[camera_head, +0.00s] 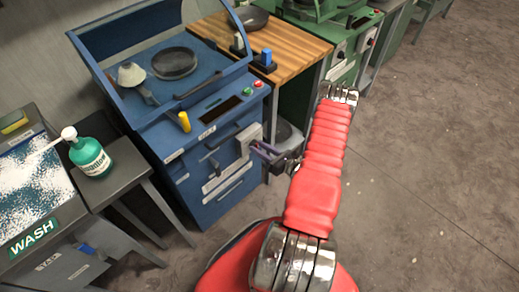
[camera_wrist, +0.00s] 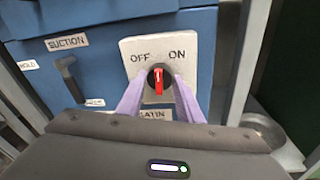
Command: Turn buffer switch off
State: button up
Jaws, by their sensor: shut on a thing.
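The switch has a dark round knob with a red bar (camera_wrist: 158,78) on a pale plate marked OFF at left and ON at right. The bar stands nearly upright; I cannot tell which end is the pointer. The plate (camera_head: 246,139) sits on the right front of the blue machine (camera_head: 185,135). My gripper (camera_wrist: 158,90) has its two purple fingers shut on the knob, one on each side. In the head view my gripper (camera_head: 264,149) reaches the plate from the right, and the knob is hidden there.
A handle under a SUCTION label (camera_wrist: 68,78) is left of the switch. A metal leg (camera_wrist: 248,60) stands close on the right. A wooden-topped bench (camera_head: 285,50) adjoins the blue machine. A WASH station (camera_head: 40,200) with a green bottle (camera_head: 90,157) is at left. Floor at right is clear.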

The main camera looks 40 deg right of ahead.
jog(key=n+h, duration=0.1)
jog(key=n, duration=0.7)
jog(key=shift+a+n+h, duration=0.15)
jog(key=shift+n+h, duration=0.25)
dwell(0.4)
jog(key=o, duration=1)
jog(key=shift+o, duration=0.2)
jog(key=shift+r, duration=0.1)
jog(key=s+r, duration=0.1)
jog(key=s, duration=1.2)
jog(key=shift+s+d+r, duration=0.2)
jog(key=shift+s+r, duration=0.1)
jog(key=shift+s, duration=0.05)
